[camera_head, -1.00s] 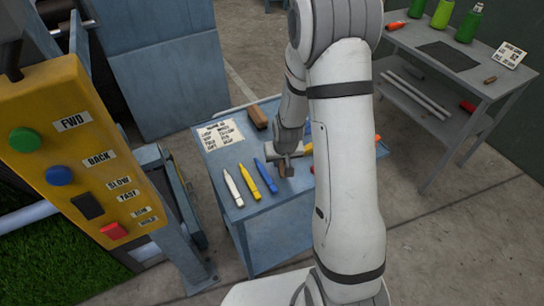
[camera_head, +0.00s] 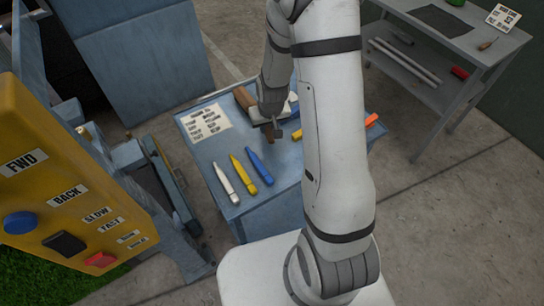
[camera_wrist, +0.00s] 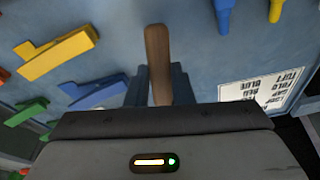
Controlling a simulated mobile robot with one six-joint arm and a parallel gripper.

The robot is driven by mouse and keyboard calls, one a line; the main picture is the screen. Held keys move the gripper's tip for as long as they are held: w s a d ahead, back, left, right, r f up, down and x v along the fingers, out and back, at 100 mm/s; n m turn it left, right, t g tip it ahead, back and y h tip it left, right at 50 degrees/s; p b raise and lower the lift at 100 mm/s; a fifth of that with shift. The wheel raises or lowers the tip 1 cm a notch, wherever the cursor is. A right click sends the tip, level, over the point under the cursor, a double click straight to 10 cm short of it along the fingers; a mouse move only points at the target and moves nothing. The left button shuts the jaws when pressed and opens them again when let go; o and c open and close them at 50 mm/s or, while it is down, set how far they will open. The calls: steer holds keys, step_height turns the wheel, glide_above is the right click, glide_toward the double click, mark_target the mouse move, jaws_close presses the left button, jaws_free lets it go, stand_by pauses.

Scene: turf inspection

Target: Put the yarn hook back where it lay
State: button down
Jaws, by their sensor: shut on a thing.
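The yarn hook shows as a brown wooden handle (camera_wrist: 157,55) standing out between my gripper's fingers (camera_wrist: 160,85) in the wrist view. Its metal end is hidden. My gripper is shut on it, above the blue-grey table (camera_head: 240,205). In the head view my gripper (camera_head: 272,128) is over the table's back half, near a brown wooden block (camera_head: 243,98). Whether the hook touches the tabletop I cannot tell.
White (camera_head: 226,185), yellow (camera_head: 244,175) and blue (camera_head: 259,166) markers lie at the table's front, a printed card (camera_head: 206,123) behind. Yellow (camera_wrist: 58,52), blue (camera_wrist: 95,92) and green (camera_wrist: 27,112) pieces lie left in the wrist view. A grey bench (camera_head: 445,75) stands right.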

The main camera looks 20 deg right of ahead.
mark_target(274, 157)
steer(key=s+r+n+g+b, duration=0.3)
steer(key=s+r, duration=0.3)
steer(key=s, duration=0.1)
step_height(274, 157, down, 9)
steer(key=shift+f+p, duration=0.2)
steer(key=shift+p, duration=0.65)
steer(key=shift+f, duration=0.15)
steer(key=c, duration=1.3)
jaws_free()
steer(key=shift+o, duration=0.2)
